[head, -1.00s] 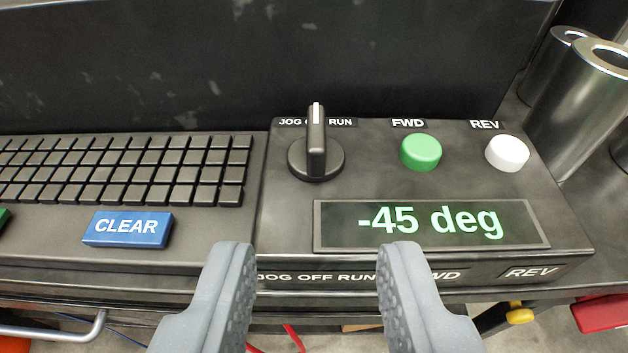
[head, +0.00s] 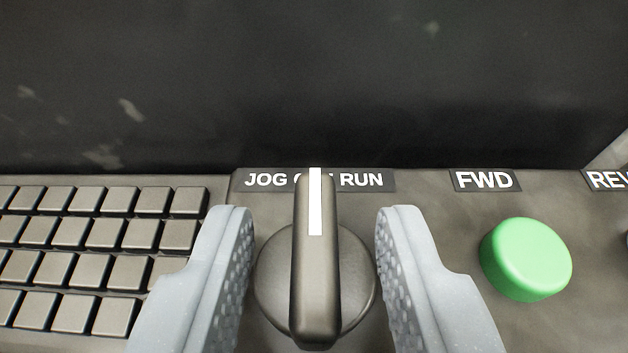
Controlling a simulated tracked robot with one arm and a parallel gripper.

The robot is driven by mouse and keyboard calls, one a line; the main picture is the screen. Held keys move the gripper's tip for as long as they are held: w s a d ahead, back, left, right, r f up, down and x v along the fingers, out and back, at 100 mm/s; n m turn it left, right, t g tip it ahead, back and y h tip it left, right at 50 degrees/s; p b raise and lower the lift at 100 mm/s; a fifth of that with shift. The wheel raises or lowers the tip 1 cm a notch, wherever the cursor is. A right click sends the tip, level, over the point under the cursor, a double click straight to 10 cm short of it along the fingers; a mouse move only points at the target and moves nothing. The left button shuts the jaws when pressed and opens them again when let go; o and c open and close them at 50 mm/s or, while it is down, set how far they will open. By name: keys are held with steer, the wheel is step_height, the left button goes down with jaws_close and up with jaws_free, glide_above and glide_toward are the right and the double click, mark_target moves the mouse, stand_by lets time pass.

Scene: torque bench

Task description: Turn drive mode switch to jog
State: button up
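The drive mode switch (head: 316,275) is a dark round knob with a raised bar handle and a white pointer line. Its pointer stands straight up, at the middle position between JOG and RUN, and covers part of the middle word on the label strip (head: 265,180). My gripper (head: 314,225) is open, with one grey finger on each side of the knob. There is a visible gap between each finger and the bar handle, so nothing is held.
A green FWD button (head: 526,260) stands close to the right finger. A dark upright panel (head: 310,80) rises behind the switch. The REV label (head: 606,180) is cut off at the right edge.

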steer(key=shift+w+f, duration=0.2)
steer(key=shift+w, duration=0.2)
jaws_close()
steer(key=shift+a, duration=0.1)
